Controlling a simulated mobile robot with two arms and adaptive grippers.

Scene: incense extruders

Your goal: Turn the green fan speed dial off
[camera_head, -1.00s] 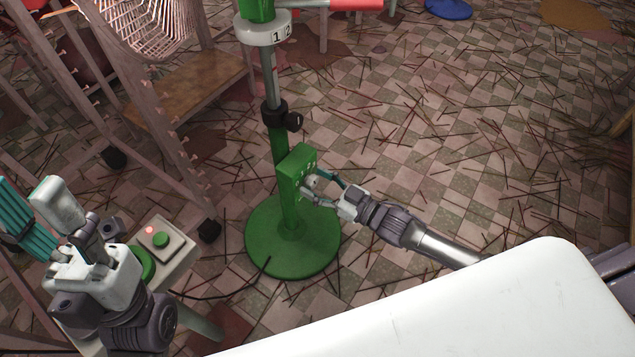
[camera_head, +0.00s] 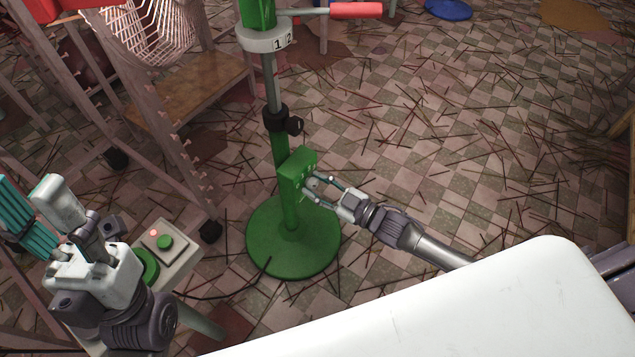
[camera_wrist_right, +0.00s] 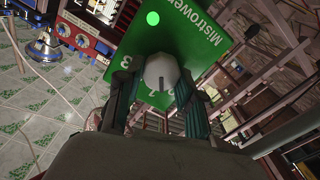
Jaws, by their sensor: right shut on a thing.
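The green control box (camera_head: 297,166) sits on the green stand's post above a round green base (camera_head: 268,238). In the right wrist view its face (camera_wrist_right: 190,40) shows white lettering, a light green dot, and the numbers 3 and 1. The pale fan speed dial (camera_wrist_right: 161,71) is on that face, with a dark mark on its lower side near the 1. My right gripper (camera_head: 312,184) is shut on the dial, one teal-padded finger on each side (camera_wrist_right: 155,88). Other markings are hidden by the fingers. My left gripper (camera_head: 28,186) is open at the left, away from the box.
A push-button panel (camera_head: 165,243) with a green button and a red light is beside my left gripper. A wooden-framed rack (camera_head: 180,90) stands left of the stand. A black cable (camera_head: 230,295) runs along the floor. Stick-strewn floor to the right is open. A white surface (camera_head: 450,310) fills the front.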

